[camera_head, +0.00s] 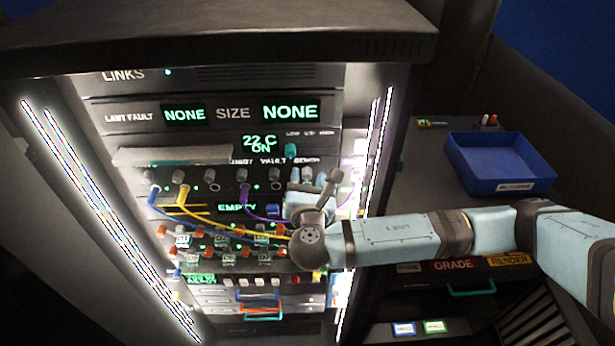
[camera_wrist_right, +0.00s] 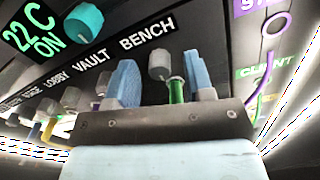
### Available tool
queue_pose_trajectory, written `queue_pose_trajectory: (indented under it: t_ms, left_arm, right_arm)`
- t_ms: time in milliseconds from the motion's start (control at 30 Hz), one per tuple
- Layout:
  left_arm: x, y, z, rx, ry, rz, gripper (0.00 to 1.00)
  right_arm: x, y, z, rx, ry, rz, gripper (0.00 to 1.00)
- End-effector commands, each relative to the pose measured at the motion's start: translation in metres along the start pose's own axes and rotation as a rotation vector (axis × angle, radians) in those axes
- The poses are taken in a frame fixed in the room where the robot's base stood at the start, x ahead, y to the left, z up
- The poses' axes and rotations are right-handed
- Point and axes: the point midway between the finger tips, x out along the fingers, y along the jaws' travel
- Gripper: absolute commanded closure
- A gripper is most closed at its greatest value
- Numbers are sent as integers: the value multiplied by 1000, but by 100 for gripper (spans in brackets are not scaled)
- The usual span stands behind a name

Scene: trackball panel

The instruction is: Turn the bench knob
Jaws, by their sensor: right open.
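The bench knob is a grey, rounded knob (camera_wrist_right: 160,65) just below the BENCH label in the right wrist view. My right gripper (camera_wrist_right: 160,78) is open, with one blue fingertip to each side of the knob. A gap shows between the knob and both fingers, so neither appears to touch it. In the head view my right gripper (camera_head: 312,184) is in front of the right end of the knob row and partly hides it. A green plug-like piece (camera_wrist_right: 177,92) shows between the fingers, below the knob. My left gripper is not in view.
A teal knob (camera_wrist_right: 84,20) sits by the green "22 C ON" display (camera_wrist_right: 32,36). More grey knobs line the row to the left. Yellow, blue and purple cables (camera_head: 262,216) hang below it. A blue tray (camera_head: 500,165) stands on the side surface at right.

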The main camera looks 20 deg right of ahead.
Motion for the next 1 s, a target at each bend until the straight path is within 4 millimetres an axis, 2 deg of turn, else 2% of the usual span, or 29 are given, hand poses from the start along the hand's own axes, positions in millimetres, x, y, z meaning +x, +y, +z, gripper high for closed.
queue_pose_trajectory:
  t_ms: [233,267,400,467,767,1000]
  left_arm:
    - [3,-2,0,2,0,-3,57]
    - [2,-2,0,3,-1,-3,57]
    - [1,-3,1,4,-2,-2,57]
    - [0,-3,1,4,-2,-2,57]
    - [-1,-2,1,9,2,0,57]
    - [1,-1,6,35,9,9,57]
  right_arm:
    - [1,0,0,0,0,0,52]
    - [1,0,0,0,0,0,56]
    - [1,0,0,0,0,0,89]
    - [1,0,0,0,0,0,100]
    - [0,0,-2,26,1,0,100]
    - [0,-1,-4,148,3,-1,100]
